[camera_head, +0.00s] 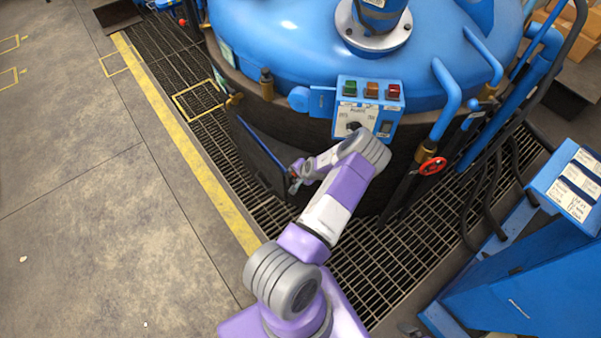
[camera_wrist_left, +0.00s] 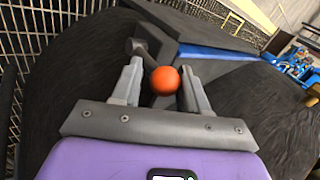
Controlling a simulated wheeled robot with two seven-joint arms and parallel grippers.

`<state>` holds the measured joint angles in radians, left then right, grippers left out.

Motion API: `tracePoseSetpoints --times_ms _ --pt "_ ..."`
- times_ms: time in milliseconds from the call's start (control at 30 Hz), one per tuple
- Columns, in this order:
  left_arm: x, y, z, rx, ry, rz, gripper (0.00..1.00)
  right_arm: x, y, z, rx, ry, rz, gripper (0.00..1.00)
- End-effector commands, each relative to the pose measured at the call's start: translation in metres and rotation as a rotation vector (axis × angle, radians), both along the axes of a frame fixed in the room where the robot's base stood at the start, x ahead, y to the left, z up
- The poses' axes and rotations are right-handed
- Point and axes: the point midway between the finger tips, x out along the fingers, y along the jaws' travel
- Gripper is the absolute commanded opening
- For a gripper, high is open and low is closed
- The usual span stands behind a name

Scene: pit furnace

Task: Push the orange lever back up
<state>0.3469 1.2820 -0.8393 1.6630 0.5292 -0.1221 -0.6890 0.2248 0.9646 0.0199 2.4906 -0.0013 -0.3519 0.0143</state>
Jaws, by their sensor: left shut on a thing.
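The orange lever (camera_wrist_left: 165,80) shows in the left wrist view as a round orange ball knob. A dark rod (camera_wrist_left: 142,50) appears to run from it up and to the left. My left gripper (camera_wrist_left: 166,86) has one finger on each side of the ball and is shut on it. In the head view my left gripper (camera_head: 294,181) is low beside the dark lower wall of the furnace, near a slanted blue-edged plate. The lever cannot be made out clearly there. My right gripper is not in view.
The blue furnace (camera_head: 290,45) stands on a metal grating (camera_head: 365,285). A control box (camera_head: 366,108) with coloured buttons and a red valve wheel (camera_head: 433,166) are near my arm. A blue cabinet (camera_head: 520,290) stands at right. The concrete floor (camera_head: 80,200) at left is mostly clear.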

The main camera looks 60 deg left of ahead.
Motion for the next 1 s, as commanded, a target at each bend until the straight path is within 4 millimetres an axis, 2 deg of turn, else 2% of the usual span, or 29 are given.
tracePoseSetpoints --times_ms 267,300,433,767,1000 --pt "-0.005 0.0 -0.001 -0.003 0.012 -0.003 0.0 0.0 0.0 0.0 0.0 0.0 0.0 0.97" --pt "-0.005 0.0 -0.002 -0.003 0.012 -0.003 0.48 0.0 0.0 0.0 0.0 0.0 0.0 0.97" --pt "-0.003 0.0 -0.001 -0.003 0.009 -0.002 0.67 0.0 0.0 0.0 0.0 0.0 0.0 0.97" --pt "0.0 -0.002 0.003 -0.002 0.003 -0.004 0.67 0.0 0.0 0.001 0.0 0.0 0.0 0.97" --pt "0.003 -0.022 0.035 -0.002 0.004 -0.005 0.67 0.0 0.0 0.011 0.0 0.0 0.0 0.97"
